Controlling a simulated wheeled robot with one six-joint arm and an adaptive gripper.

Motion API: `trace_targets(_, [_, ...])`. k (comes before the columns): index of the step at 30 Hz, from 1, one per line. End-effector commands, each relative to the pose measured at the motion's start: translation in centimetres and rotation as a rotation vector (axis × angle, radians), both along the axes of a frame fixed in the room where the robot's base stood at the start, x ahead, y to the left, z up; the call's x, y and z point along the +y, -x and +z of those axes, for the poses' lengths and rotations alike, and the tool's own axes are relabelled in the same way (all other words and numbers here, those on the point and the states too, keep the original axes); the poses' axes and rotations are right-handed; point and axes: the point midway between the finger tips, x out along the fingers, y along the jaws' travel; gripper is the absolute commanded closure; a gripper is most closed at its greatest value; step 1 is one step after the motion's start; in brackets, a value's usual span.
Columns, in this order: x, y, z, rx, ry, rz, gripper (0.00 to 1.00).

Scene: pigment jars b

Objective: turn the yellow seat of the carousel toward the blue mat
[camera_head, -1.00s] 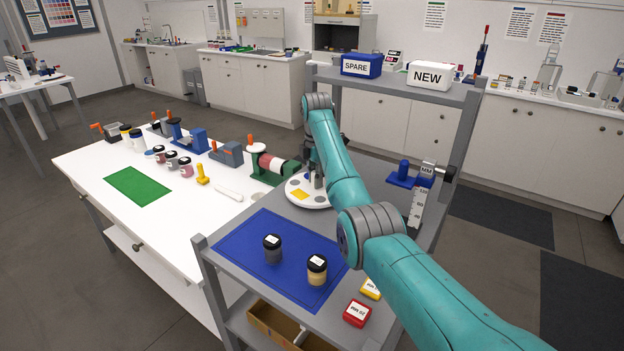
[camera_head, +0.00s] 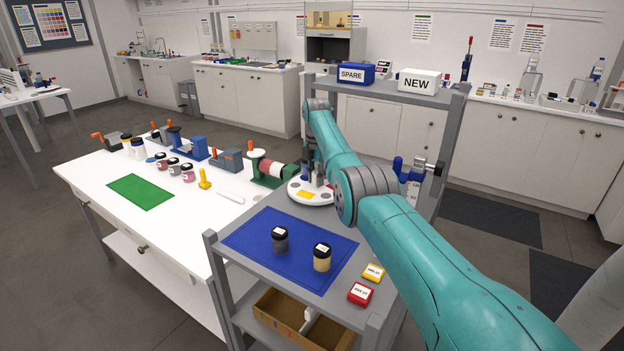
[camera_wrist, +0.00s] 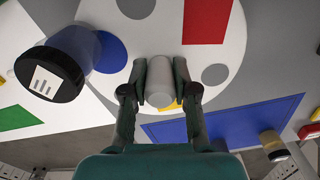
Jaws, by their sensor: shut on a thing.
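The carousel (camera_head: 297,198) is a white disc on the grey shelf, behind the blue mat (camera_head: 250,238). Its yellow seat (camera_head: 305,195) is on the front side, facing the mat; in the wrist view the yellow seat (camera_wrist: 174,104) is mostly hidden by my fingers. The red seat (camera_wrist: 207,20) is at the top of the wrist view. My gripper (camera_wrist: 160,84) is shut on a grey upright peg (camera_wrist: 159,92) on the disc. In the head view my arm hides part of the disc.
A dark jar (camera_head: 280,240) and a tan jar (camera_head: 322,257) stand on the blue mat. Red (camera_head: 361,294) and yellow (camera_head: 373,272) labelled blocks lie to its right. A green machine (camera_head: 270,170) is left of the disc.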

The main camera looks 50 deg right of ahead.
Motion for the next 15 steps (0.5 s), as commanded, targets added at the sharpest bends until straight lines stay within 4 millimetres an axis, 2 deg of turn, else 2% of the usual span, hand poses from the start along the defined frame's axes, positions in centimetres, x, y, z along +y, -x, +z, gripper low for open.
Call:
trace_targets(1, [-0.06,-0.10,0.16,-0.005,0.005,0.000,0.70])
trace_targets(3, [-0.04,-0.12,0.15,-0.004,0.003,0.000,0.52])
trace_targets(4, [-0.02,-0.11,0.14,-0.004,0.003,0.000,0.47])
trace_targets(15, [0.06,-0.09,0.41,-0.001,0.001,0.000,0.47])
